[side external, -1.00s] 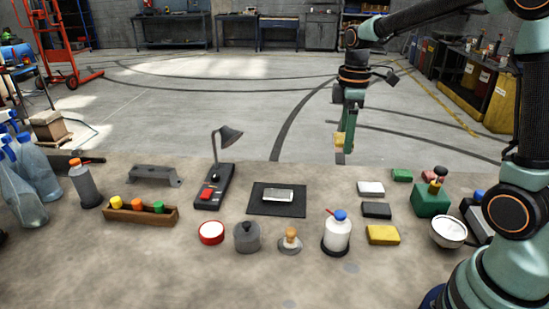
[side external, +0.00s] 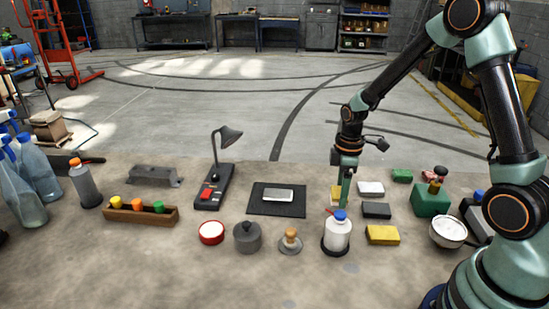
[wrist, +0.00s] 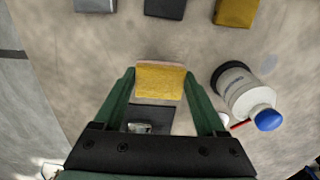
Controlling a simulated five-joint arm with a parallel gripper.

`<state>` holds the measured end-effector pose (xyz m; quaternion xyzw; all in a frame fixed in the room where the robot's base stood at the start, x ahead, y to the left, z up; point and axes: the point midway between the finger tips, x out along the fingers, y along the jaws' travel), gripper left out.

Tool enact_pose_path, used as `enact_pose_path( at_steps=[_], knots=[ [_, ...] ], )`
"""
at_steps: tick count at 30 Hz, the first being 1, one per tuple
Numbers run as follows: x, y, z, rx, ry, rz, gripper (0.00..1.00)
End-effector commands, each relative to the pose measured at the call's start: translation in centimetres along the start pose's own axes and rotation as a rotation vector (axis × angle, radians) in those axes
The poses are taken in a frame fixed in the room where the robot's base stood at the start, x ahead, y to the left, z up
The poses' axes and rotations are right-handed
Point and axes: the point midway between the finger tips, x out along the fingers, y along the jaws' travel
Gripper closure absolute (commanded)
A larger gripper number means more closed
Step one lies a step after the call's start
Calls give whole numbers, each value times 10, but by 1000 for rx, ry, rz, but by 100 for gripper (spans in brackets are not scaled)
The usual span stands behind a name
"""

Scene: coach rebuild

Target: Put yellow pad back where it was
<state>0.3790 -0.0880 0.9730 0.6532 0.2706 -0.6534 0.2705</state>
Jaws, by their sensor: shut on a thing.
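My gripper (side external: 344,196) is shut on a yellow pad (wrist: 160,80), which sits between the two green fingers in the wrist view. In the side external view this held pad (side external: 336,192) shows beside the fingers, low over the bench behind the white bottle. Whether it touches the bench I cannot tell. A second yellow pad (side external: 382,235) lies on the bench at the front right, apart from my gripper; it also shows at the top of the wrist view (wrist: 236,11).
A white bottle with a blue cap (side external: 337,233) stands close in front of my gripper. A black pad (side external: 376,210) and a pale grey pad (side external: 370,188) lie to the right. A black mat (side external: 258,208) with a metal piece lies left.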

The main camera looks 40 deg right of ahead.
Motion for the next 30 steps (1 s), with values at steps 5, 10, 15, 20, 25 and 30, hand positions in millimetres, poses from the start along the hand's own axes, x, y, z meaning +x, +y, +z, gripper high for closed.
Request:
enact_pose_path(
  at_steps=[5, 10, 15, 20, 25, 30],
  knots=[
    [23, -1, 0, 0, -2, -4, 71],
    [38, 0, 0, 0, -1, -1, 71],
    [38, 0, 0, 0, 1, 1, 71],
    [39, 0, 0, 0, 0, 0, 71],
    [41, 0, 0, 0, 0, 0, 0],
    [40, 0, 0, 0, 0, 0, 0]
  ],
)
